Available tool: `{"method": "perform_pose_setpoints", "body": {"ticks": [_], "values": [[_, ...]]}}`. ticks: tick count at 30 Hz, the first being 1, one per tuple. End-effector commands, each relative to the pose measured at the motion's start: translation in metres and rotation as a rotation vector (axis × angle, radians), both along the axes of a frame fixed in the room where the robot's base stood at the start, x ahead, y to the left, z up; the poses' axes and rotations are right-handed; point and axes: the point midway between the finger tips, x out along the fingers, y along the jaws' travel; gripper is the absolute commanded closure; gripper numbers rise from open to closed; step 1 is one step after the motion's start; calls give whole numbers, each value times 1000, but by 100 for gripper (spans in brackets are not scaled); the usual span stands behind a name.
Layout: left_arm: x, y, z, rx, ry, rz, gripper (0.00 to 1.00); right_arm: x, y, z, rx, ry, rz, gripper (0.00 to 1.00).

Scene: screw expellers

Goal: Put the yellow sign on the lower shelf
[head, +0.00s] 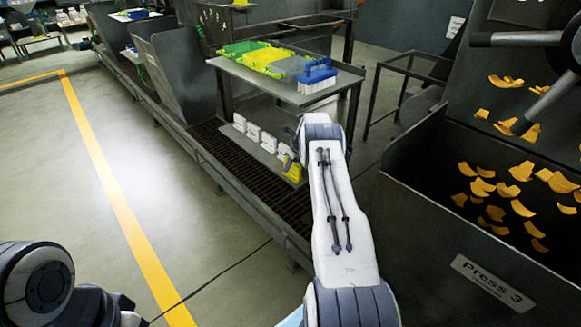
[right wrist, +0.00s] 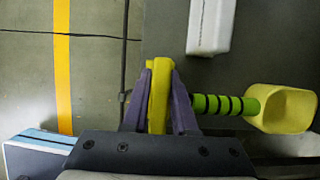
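The yellow sign (right wrist: 158,92) is seen edge-on in the right wrist view, between the two purple fingers of my right gripper (right wrist: 160,100). The fingers press on it from both sides. In the head view a yellow piece, apparently the sign (head: 292,171), shows at the near end of the lower shelf (head: 262,154), beside my right arm. My arm hides most of the gripper there. Whether the sign's base touches the shelf cannot be told. My left arm shows at the lower left, but its gripper is out of view.
Several white containers (head: 254,133) stand in a row on the lower shelf; one (right wrist: 209,25) is just beyond the sign. A yellow scoop (right wrist: 285,108) with a green-black handle lies right of the gripper. The upper shelf holds green-yellow dustpans (head: 262,58) and a blue brush (head: 317,75).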

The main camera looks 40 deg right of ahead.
Motion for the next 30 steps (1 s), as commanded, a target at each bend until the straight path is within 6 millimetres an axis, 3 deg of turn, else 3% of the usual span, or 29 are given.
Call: {"method": "perform_pose_setpoints", "body": {"ticks": [11, 17, 23, 30], "values": [[0, 0, 1, 0, 0, 0, 50, 0, 0, 1, 0, 0, 0, 49], [0, 0, 19, 0, 0, 0, 50, 0, 0, 19, 0, -1, 0, 49], [0, 0, 15, 0, 0, 0, 50, -21, -2, 25, 3, 2, -1, 49], [0, 0, 15, 0, 0, 0, 50, -60, -6, 24, 1, 1, -4, 49]]}}
